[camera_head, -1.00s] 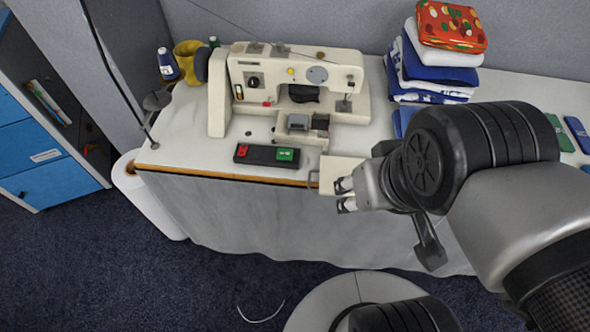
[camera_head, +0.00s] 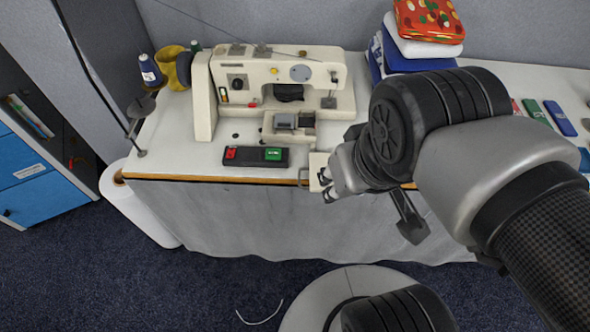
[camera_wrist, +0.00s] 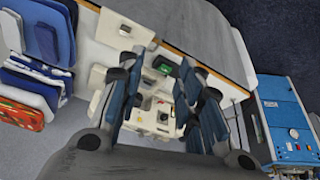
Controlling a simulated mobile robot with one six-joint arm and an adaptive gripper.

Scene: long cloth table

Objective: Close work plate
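The cream sewing machine (camera_head: 203,100) stands at the left of the table, upright. A small cream plate with a metal handle, which I take for the work plate (camera_head: 317,160), lies at the table's front edge, right of the control box. My gripper (camera_head: 326,187) is at the plate's front right side, and its fingers overlap the plate in the picture. I cannot tell whether they touch it. In the wrist view my gripper (camera_wrist: 162,78) has its fingers apart, with nothing between them; the plate (camera_wrist: 122,27) shows beyond them at upper left.
A black control box (camera_head: 252,157) with red and green buttons lies just left of the plate. Folded cloths (camera_head: 425,62) are stacked at the back right. Blue thread (camera_head: 150,71) and a yellow mug (camera_head: 176,68) stand behind the machine's left. A blue cabinet (camera_head: 40,195) stands at far left.

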